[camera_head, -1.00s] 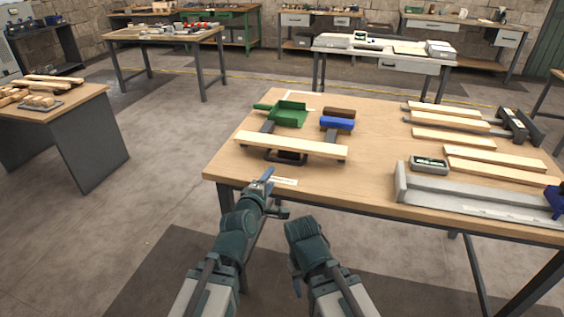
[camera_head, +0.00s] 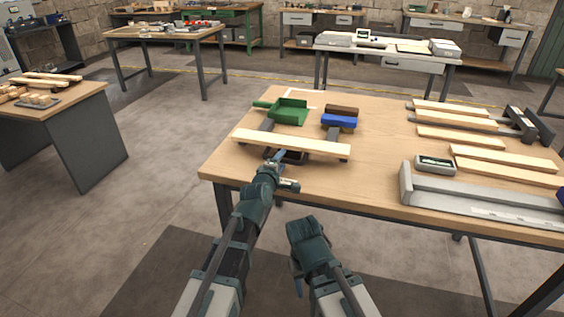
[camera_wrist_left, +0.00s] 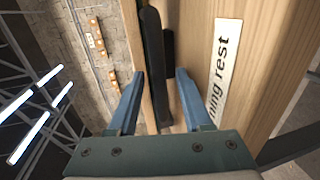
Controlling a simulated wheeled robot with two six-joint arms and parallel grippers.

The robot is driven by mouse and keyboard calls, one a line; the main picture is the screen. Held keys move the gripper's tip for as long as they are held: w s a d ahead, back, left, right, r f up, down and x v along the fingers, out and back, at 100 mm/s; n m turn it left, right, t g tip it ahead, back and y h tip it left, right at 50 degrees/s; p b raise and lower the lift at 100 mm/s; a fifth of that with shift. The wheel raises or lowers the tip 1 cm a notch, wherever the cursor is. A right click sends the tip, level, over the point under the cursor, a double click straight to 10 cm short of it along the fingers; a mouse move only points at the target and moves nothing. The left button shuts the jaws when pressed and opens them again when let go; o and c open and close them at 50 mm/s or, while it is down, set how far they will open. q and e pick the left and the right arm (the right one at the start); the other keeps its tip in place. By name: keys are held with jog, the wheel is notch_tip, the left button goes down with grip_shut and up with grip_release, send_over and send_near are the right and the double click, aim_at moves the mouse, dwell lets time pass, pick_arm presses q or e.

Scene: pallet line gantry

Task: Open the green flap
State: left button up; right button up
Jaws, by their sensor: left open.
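The green flap (camera_head: 289,111) is a green tray-like piece with a handle out to its left. It sits on the far left of the wooden table, behind a pale wooden bar on dark supports. My left gripper (camera_head: 278,156) is at the near side of that bar, short of the flap and apart from it. In the left wrist view my left gripper (camera_wrist_left: 160,76) is open, with a dark bar in view between and beyond its blue fingers. The flap cannot be made out there. My right gripper hangs low in front of the table, its jaws unclear.
The pale bar (camera_head: 290,144) lies across between my left gripper and the flap. A blue block (camera_head: 338,122) and a brown block (camera_head: 342,111) stand right of the flap. Several planks, a small grey device (camera_head: 435,165) and a grey channel (camera_head: 480,207) fill the table's right side.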

pick_arm(q)
jog(key=shift+w+d, duration=0.1)
jog(key=shift+w, duration=0.15)
grip_shut()
jog(key=shift+s, duration=0.1)
dwell(1.2)
